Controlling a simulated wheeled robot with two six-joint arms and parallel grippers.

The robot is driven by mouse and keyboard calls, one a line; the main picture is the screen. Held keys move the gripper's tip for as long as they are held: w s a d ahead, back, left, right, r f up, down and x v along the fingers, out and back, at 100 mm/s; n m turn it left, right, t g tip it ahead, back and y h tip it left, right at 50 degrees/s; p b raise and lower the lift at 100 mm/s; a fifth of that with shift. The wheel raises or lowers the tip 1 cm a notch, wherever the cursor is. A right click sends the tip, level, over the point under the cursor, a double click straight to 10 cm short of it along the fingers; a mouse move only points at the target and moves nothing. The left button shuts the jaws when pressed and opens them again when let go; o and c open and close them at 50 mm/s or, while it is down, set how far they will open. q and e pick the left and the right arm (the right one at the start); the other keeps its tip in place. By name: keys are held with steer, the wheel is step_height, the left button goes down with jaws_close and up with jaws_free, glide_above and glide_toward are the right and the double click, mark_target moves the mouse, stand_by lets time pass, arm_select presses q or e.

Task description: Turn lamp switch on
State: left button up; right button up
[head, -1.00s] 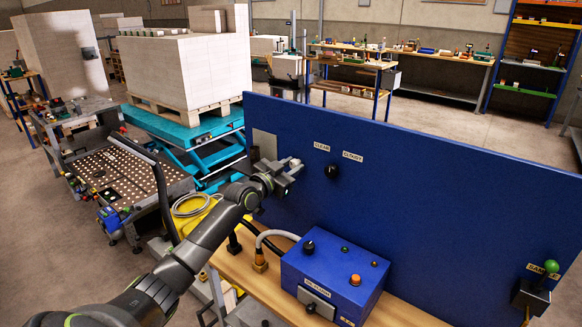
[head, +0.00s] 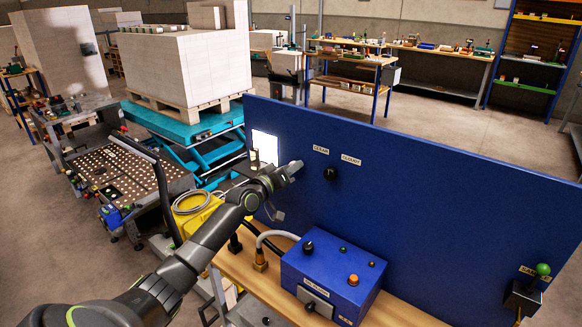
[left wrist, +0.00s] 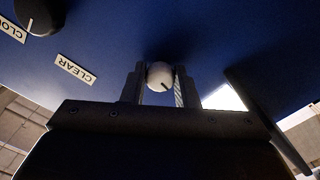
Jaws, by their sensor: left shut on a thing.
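The lamp switch, a small pale round knob (left wrist: 160,76) with a dark index line, shows between the fingertips in the left wrist view. My left gripper (head: 292,170) is at the blue panel (head: 430,190), shut on this knob. In the head view the gripper hides the knob. The lamp window (head: 265,147) to the left of the gripper glows bright white. It also shows as a bright patch in the left wrist view (left wrist: 222,97). My right gripper is not in view.
A black knob (head: 330,173) sits right of the gripper, under the CLEAR label (head: 321,150) and CLOUDY label (head: 351,159). A blue control box (head: 333,280) stands on the wooden bench below. A green-topped lever (head: 543,269) is at the far right.

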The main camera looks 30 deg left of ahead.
arm_select(q)
steer(key=shift+n, duration=0.7)
steer(key=o, duration=1)
steer(key=shift+s+p, duration=0.15)
steer(key=shift+p, duration=0.15)
steer(key=s+a+p, duration=0.1)
steer(key=s+p, duration=0.6)
steer(key=s, duration=1)
steer(key=shift+a, duration=0.2)
